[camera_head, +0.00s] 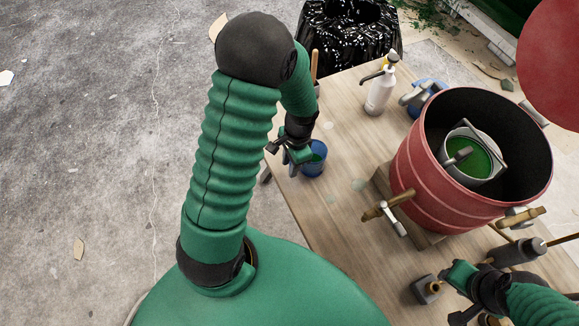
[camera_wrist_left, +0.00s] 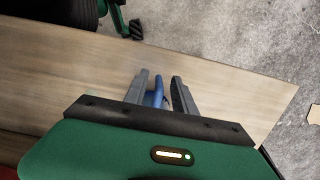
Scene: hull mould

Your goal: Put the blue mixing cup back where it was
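My left gripper (camera_head: 292,155) is at the cup's left side, pointing down. In the left wrist view, a narrow blue part of the cup (camera_wrist_left: 156,96) shows between the two grey fingers (camera_wrist_left: 160,82). The fingers are a small distance apart; whether they press on it is unclear. The gripper body hides most of the cup there. My right gripper (camera_head: 468,300) is at the lower right, over the table; its fingers are hard to make out.
A large red drum (camera_head: 430,185) with a green-filled container (camera_head: 472,160) inside stands on the table (camera_head: 345,120). A white spray bottle (camera_head: 380,92) and a blue object (camera_head: 425,90) stand behind. A small block (camera_head: 428,290) lies near my right gripper. A black bag-lined bin (camera_head: 350,45) is beyond the table.

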